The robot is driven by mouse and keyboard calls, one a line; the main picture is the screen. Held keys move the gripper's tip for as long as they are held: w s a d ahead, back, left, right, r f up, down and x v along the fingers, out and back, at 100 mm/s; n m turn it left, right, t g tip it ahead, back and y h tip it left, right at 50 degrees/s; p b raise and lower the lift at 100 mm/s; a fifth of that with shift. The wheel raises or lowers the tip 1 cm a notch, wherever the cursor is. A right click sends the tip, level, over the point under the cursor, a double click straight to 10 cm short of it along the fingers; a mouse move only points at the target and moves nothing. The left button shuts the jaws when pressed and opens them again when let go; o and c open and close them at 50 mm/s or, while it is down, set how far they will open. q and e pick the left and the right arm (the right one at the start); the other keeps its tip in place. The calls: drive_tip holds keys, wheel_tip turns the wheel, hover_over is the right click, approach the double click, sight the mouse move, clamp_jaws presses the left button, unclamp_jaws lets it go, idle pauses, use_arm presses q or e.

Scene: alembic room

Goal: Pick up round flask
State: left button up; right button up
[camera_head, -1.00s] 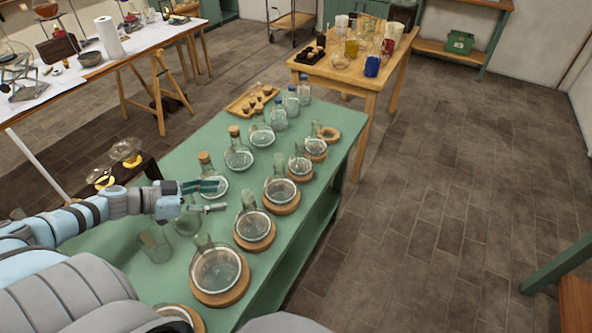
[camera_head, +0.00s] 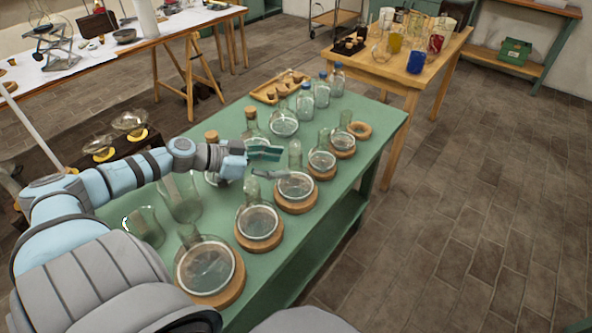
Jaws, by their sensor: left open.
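Several round flasks with clear glass bodies stand on cork rings along the right side of the green table (camera_head: 300,245). The nearest is a large round flask (camera_head: 206,270); behind it are a second (camera_head: 258,222), a third (camera_head: 296,185), and smaller ones (camera_head: 321,161) farther back. My left gripper (camera_head: 273,164) is open and empty, with its teal-tipped fingers pointing right, close to the neck of the third flask. Whether it touches that neck I cannot tell. The gripper and wrist partly hide a cork-stoppered flask (camera_head: 212,137). My right gripper is not in view.
Corked flasks (camera_head: 284,123), blue-capped bottles (camera_head: 305,103) and glass beakers (camera_head: 181,197) line the table's left side. A wooden table (camera_head: 440,62) with glassware stands behind. The floor at right is clear.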

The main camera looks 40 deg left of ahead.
sight(295, 163)
use_arm(q)
drive_tip(key=w+b, duration=0.1)
drive_tip(key=w+d+b, duration=0.2)
drive_tip(key=b, duration=0.1)
drive_tip(key=shift+w+d+f, duration=0.15)
drive_tip(key=shift+d+f, duration=0.05)
drive_tip(key=shift+f, duration=0.1)
drive_tip(key=shift+w+d+f, duration=0.2)
drive_tip(key=shift+w+d, duration=0.05)
drive_tip(key=shift+w, duration=0.2)
drive_tip(key=shift+s, duration=0.1)
drive_tip(key=c, duration=0.4)
clamp_jaws()
